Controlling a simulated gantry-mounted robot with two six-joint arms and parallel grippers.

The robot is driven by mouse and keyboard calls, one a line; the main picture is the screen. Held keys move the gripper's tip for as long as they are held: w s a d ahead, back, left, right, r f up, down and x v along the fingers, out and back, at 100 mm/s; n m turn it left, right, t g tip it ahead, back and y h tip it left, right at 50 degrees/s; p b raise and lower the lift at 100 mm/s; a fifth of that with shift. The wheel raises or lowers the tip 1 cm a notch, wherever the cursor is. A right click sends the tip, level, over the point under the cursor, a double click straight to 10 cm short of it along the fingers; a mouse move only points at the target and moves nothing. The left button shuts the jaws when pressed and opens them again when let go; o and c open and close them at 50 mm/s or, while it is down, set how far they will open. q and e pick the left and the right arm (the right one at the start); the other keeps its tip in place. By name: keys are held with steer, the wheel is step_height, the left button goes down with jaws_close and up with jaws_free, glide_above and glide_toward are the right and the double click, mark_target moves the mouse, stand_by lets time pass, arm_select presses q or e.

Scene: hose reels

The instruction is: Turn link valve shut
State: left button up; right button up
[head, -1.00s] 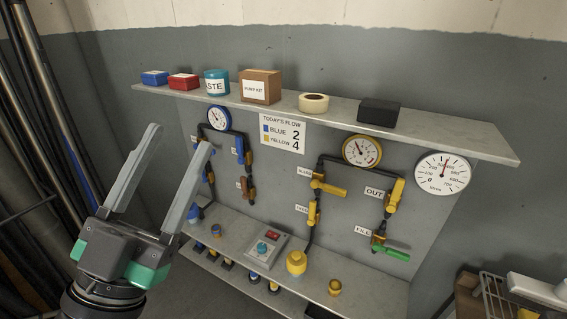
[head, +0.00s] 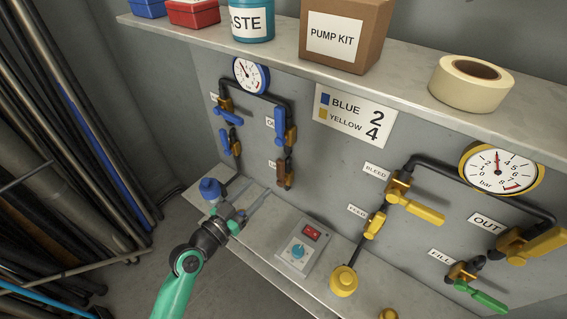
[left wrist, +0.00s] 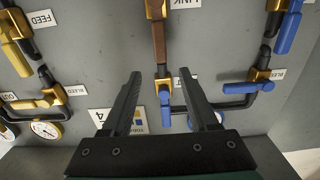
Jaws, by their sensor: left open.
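The link valve (head: 285,171) has a brown handle that lies upright along its pipe, below a blue-handled OUT valve (head: 282,131). In the left wrist view, upside down, the brown handle (left wrist: 158,40) shows beside the LINK label (left wrist: 185,4). My left gripper (head: 256,192) is open and empty, just above the lower shelf, left of and below the link valve. In the left wrist view its fingers (left wrist: 162,82) point toward the panel, with the brown handle beyond the gap. No contact is visible. My right gripper is out of view.
A blue cap (head: 211,189) stands on the lower shelf (head: 262,252) by the left gripper. A control box (head: 303,246) and yellow cap (head: 344,281) sit to the right. Blue valves (head: 229,116) flank the link valve on the left; yellow valves (head: 414,203) are farther right.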

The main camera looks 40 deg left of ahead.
mark_target(278, 166)
arm_select(q)
steer(key=w, duration=0.4)
steer(key=w+a+b, duration=0.1)
steer(key=w, duration=0.6)
steer(key=shift+w+a+r, duration=0.1)
steer(key=shift+w+a, duration=0.05)
steer(key=shift+w, duration=0.15)
jaws_close()
stand_by(0.8)
